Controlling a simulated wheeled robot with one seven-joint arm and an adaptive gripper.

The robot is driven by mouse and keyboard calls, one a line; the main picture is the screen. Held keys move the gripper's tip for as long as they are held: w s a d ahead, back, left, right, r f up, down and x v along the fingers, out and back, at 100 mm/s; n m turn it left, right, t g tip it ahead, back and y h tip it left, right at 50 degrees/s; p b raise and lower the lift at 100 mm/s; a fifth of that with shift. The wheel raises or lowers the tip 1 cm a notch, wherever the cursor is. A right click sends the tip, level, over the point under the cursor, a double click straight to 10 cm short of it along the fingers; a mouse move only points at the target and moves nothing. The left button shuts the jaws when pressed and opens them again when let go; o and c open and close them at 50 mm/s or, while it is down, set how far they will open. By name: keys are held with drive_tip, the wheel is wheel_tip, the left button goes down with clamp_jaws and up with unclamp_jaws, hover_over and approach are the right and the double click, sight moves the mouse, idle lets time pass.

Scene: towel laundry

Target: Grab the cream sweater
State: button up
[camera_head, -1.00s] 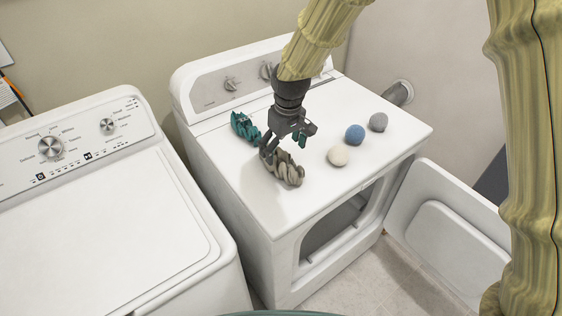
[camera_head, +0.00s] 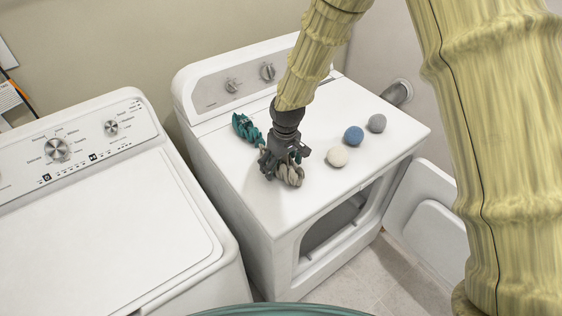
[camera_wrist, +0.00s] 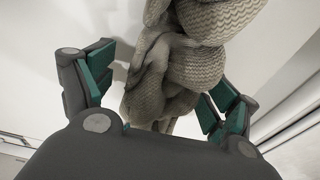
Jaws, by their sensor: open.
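The cream sweater (camera_head: 291,175) is a crumpled grey-beige knit bundle on top of the dryer, partly hidden behind my gripper (camera_head: 283,166) in the head view. In the wrist view, the knit sweater (camera_wrist: 180,75) fills the upper middle, with its ribbed folds showing. My gripper (camera_wrist: 160,105) is open, with one finger on each side of the bundle. A light gap shows between the left finger and the cloth; the right finger is close to it, and I cannot tell whether it touches.
A teal cloth (camera_head: 246,128) lies behind and left of the sweater. White (camera_head: 338,156), blue (camera_head: 353,136) and grey (camera_head: 377,123) balls sit to the right on the dryer top (camera_head: 240,185). The dryer door (camera_head: 425,215) hangs open. A washer (camera_head: 110,235) stands at left.

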drive_tip(key=shift+f, duration=0.1)
drive_tip(key=c, duration=1.4)
drive_tip(key=shift+c, duration=0.6)
